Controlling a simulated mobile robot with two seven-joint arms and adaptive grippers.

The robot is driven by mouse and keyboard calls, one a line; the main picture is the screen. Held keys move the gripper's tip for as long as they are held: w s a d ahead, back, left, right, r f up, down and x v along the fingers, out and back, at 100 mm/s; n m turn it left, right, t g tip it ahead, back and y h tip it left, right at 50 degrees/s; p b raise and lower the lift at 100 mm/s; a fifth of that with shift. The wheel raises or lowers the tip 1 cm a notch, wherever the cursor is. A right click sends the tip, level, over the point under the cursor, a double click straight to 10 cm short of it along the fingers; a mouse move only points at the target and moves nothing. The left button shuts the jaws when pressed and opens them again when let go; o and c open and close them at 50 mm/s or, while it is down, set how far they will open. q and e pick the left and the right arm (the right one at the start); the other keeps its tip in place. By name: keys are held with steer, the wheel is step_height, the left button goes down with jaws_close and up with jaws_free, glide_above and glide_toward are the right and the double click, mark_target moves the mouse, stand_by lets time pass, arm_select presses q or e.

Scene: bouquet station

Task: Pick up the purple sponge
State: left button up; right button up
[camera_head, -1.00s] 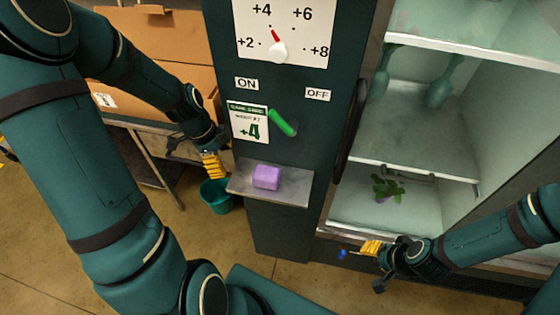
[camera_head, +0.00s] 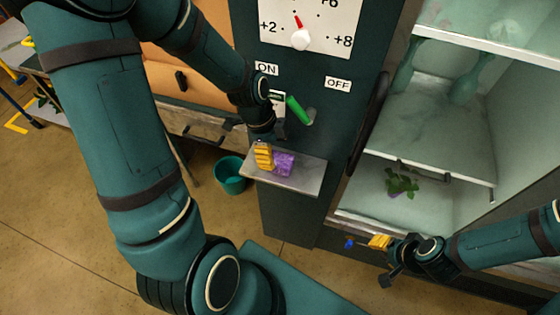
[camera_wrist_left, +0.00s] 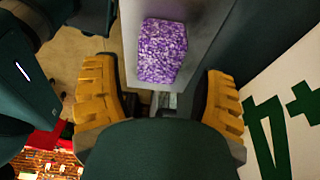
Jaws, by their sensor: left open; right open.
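The purple sponge (camera_head: 284,163) sits on a small grey metal shelf (camera_head: 300,180) on the front of the dark cabinet. In the left wrist view the sponge (camera_wrist_left: 162,50) lies ahead, between the lines of the two yellow fingers. My left gripper (camera_head: 265,157) is open and empty right at the sponge's left side in the head view; part of the sponge is hidden behind its finger. In the wrist view the fingers (camera_wrist_left: 160,98) stand apart on either side. My right gripper (camera_head: 365,243) is open and empty in front of the glass-like cooler, far from the sponge.
A green lever (camera_head: 299,110) sticks out above the shelf, near my left arm. A dial panel (camera_head: 310,25) is above it. A teal bucket (camera_head: 230,174) stands on the floor left of the shelf.

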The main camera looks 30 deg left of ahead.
mark_target(281, 158)
arm_select(q)
steer(key=shift+w+d+f, duration=0.1)
steer(key=shift+d+f, duration=0.05)
steer(key=shift+d, duration=0.25)
steer(key=shift+b+x, duration=0.45)
steer(key=shift+x, duration=1.95)
steer(key=c, duration=0.9)
steer(key=shift+c, duration=0.2)
